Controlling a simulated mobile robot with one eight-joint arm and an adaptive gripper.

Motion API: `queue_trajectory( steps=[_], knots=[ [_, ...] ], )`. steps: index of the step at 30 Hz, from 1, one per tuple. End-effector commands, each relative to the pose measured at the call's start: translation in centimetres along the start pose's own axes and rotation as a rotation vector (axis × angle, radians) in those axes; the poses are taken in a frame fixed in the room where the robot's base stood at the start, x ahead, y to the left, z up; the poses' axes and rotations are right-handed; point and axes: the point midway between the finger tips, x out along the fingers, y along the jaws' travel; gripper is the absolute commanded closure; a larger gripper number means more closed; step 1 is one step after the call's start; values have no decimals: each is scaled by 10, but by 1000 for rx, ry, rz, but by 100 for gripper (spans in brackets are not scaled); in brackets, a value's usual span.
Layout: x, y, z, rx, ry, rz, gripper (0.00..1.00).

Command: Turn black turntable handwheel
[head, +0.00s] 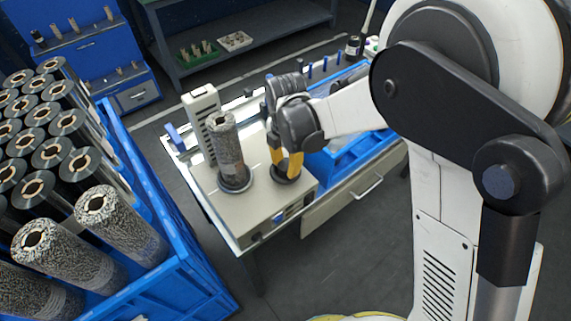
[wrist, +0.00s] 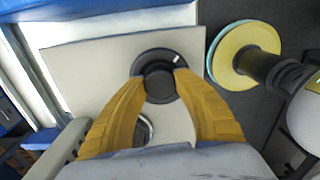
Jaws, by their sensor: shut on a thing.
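The black turntable handwheel (wrist: 158,68) lies on the light metal machine top, with a small white mark on its upper right edge in the wrist view. In the head view the handwheel (head: 285,173) shows low under my gripper, partly hidden. My gripper (wrist: 160,82) points down with its two yellow fingers on either side of the handwheel's raised hub, shut on it. In the head view the gripper (head: 286,168) is upright over the handwheel. A speckled roll (head: 227,150) stands upright on the black turntable (head: 234,184) to the left of my gripper.
A slotted grey-white post (head: 203,118) stands behind the roll. A blue crate (head: 185,262) of dark and speckled rolls fills the left. A blue tray (head: 345,150) lies right of the gripper. A yellow round base (wrist: 243,55) shows right of the machine.

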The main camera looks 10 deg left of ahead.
Motion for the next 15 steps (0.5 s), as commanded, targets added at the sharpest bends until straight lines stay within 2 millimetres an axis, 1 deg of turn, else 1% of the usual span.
queue_trajectory(
  steps=[12,13,14,15],
  knots=[
    [0,0,0,-6,0,-1,95],
    [0,0,0,-5,0,-1,56],
    [0,0,0,-5,0,-1,46],
    [0,0,0,-5,0,-1,40]
  ],
)
